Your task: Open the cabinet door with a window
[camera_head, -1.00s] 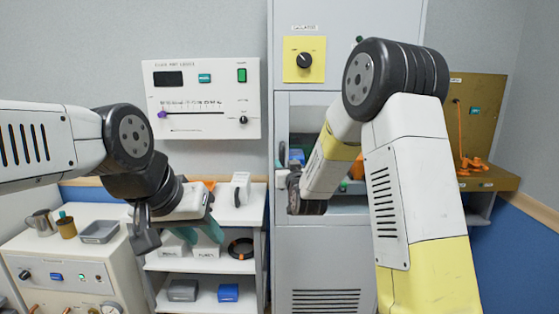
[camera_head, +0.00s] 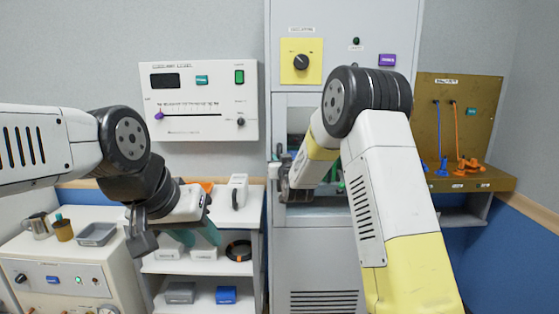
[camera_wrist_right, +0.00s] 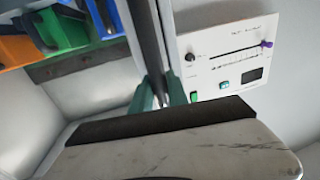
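The grey cabinet (camera_head: 317,245) stands in the middle of the head view, with its windowed door (camera_head: 297,100) at mid-height. My right arm covers much of the door, and coloured boxes show behind the window. My right gripper (camera_head: 283,177) is at the door's left edge. In the right wrist view its green fingertips (camera_wrist_right: 160,92) lie on either side of a dark bar, the door handle (camera_wrist_right: 148,45), and appear closed on it. I cannot tell whether the door stands slightly ajar. My left gripper (camera_head: 194,233) hangs before the white shelf, teal fingers apart and empty.
A white slider panel (camera_head: 205,125) is on the wall left of the cabinet; it also shows in the right wrist view (camera_wrist_right: 230,60). The shelf (camera_head: 215,268) and a white machine (camera_head: 60,255) stand below left. A brown board (camera_head: 455,125) with cables is at right.

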